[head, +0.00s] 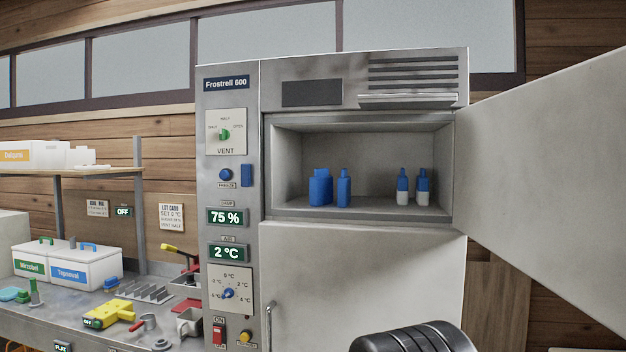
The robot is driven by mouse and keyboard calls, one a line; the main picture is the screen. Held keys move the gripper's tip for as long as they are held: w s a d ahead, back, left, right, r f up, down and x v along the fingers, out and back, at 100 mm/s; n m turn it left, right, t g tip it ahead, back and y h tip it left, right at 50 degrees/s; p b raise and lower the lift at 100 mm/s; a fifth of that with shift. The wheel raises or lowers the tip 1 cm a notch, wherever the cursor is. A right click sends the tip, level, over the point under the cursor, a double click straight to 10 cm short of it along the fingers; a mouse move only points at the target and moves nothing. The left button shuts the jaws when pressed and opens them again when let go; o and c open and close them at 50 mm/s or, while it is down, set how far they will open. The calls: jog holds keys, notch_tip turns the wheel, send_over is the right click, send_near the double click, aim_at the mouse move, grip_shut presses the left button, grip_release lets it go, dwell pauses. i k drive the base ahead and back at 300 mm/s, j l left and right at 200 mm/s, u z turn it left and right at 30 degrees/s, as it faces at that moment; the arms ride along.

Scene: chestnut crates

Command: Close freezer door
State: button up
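The freezer door (555,175) is the large pale panel at the right in the head view. It is swung wide open, hinged at the right side of the freezer compartment (288,170). The compartment is the upper opening of the grey cabinet. Blue bottles (320,188) stand inside on the left, and two blue and white bottles (403,190) stand on the right. A dark ribbed rounded part at the bottom centre is part of my arm. My gripper's fingers do not show.
The lower door (370,285) is shut, with a vertical handle (269,325) at its left. A control panel (228,200) runs down the cabinet's left side. A bench (70,310) at the left holds white boxes (85,265), a yellow tool (110,314) and small items.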

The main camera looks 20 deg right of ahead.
aim_at(540, 178)
jog(key=k+l, duration=0.1)
jog(key=l, duration=0.3)
jog(key=k+l, duration=0.1)
jog(key=l, duration=0.35)
jog(key=k+l, duration=0.1)
jog(key=l, duration=0.3)
jog(key=k+l, duration=0.1)
jog(key=l, duration=0.35)
jog(key=k+l, duration=0.1)
jog(key=l, duration=0.3)
